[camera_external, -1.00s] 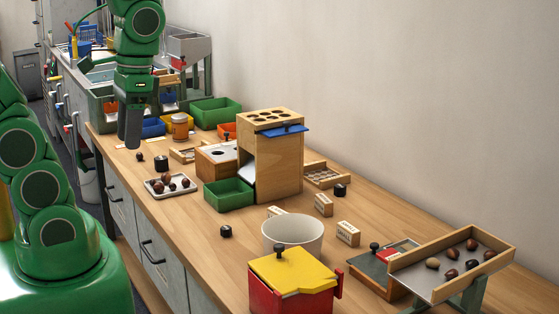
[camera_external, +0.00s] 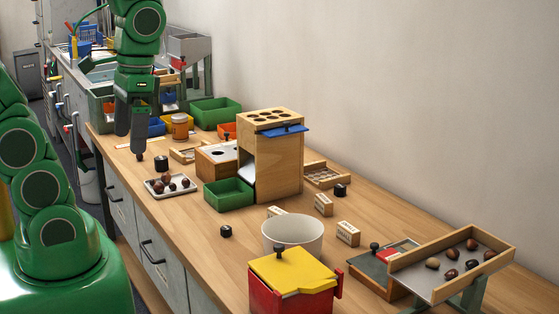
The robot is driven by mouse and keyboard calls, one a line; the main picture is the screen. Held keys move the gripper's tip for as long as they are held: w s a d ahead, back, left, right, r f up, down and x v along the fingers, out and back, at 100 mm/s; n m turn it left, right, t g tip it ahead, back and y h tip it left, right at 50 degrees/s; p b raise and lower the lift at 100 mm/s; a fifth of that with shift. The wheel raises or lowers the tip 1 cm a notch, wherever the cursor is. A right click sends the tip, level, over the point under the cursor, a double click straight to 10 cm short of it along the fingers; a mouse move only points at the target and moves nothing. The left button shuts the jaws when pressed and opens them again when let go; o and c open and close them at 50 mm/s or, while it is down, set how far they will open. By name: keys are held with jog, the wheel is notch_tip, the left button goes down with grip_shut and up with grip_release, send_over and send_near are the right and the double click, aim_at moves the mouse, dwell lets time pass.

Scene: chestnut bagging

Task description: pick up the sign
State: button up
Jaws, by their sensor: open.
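My gripper (camera_external: 130,143) points down low over the far left end of the wooden bench, its two fingers apart and nothing seen between them. A small dark round thing (camera_external: 140,157) is right below the nearer finger; I cannot tell whether they touch. Pale flat strips (camera_external: 154,138) lie on the bench around the gripper, too small to read. No thing is plainly a sign. Small wooden blocks with dark print stand near the middle: one by the white bowl (camera_external: 348,233), one behind it (camera_external: 323,204), and one partly hidden by the bowl (camera_external: 276,211).
A black knobbed weight (camera_external: 161,163) and a tray of chestnuts (camera_external: 149,187) stand near the gripper. A tall wooden box (camera_external: 283,165), green bins (camera_external: 217,112), a white bowl (camera_external: 292,236) and a red-yellow box (camera_external: 292,272) fill much of the bench. Bare wood lies at centre right.

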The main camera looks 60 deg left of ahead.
jog(key=w+a+f+n, duration=0.1)
jog(key=w+a+n, duration=0.2)
jog(key=w+n, duration=0.85)
jog(key=n+t, duration=0.2)
jog(key=n, duration=2.4)
send_over(279, 211)
jog(key=f, duration=2.4)
jog(key=shift+a+f, duration=0.4)
jog(key=shift+w+f, duration=0.15)
jog(key=shift+f, duration=0.3)
notch_tip(279, 211, down, 2)
jog(key=f, duration=0.3)
jog(key=d+f, duration=0.1)
jog(key=shift+s+f, duration=0.15)
jog(key=shift+s, duration=0.1)
jog(key=shift+f, duration=0.65)
